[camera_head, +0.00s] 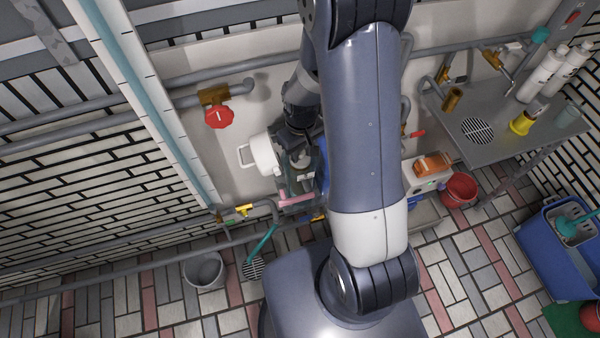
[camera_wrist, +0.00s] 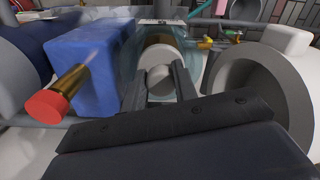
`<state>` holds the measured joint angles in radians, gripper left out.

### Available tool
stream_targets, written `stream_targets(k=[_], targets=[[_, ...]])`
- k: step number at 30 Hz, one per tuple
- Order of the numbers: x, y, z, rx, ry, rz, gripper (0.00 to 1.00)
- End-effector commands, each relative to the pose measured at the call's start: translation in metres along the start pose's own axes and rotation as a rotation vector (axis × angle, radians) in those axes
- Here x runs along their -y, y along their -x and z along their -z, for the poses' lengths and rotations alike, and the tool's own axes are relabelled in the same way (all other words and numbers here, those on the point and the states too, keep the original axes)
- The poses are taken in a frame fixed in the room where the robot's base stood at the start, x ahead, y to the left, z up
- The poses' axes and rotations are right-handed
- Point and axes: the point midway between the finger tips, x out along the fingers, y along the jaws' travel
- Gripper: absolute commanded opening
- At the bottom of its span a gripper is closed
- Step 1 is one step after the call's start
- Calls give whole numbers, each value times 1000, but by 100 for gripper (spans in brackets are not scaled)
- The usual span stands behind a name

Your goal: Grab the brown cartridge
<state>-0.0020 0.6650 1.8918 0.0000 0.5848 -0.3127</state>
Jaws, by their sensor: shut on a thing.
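In the wrist view, the brown cartridge (camera_wrist: 159,43) is a round piece with a tan-brown band and a pale whitish end facing me. It lies in a clear, bluish housing (camera_wrist: 128,60). My gripper (camera_wrist: 160,76) has one dark finger on each side of its pale end and is shut on it. The far part of the cartridge is hidden inside the housing. In the head view, my arm and wrist cover most of the gripper, and I cannot make out the cartridge there.
A blue block (camera_wrist: 90,62) with a red-capped brass fitting (camera_wrist: 52,101) stands close on the left. A big white round opening (camera_wrist: 255,85) is close on the right. Pipes with a red valve (camera_head: 219,117) run along the wall. A metal table (camera_head: 490,125) stands right.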

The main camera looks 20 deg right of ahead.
Motion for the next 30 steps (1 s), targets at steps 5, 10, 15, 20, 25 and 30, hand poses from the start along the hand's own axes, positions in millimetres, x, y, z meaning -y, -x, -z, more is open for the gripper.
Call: stream_targets(k=[5,10,15,20,25,30], targets=[[0,0,0,0,0,0,9],[0,0,0,0,0,0,0],[0,0,0,-1,0,0,0],[0,1,0,-1,0,0,0],[0,7,1,-2,0,-1,0],[0,24,1,-5,0,-1,0]])
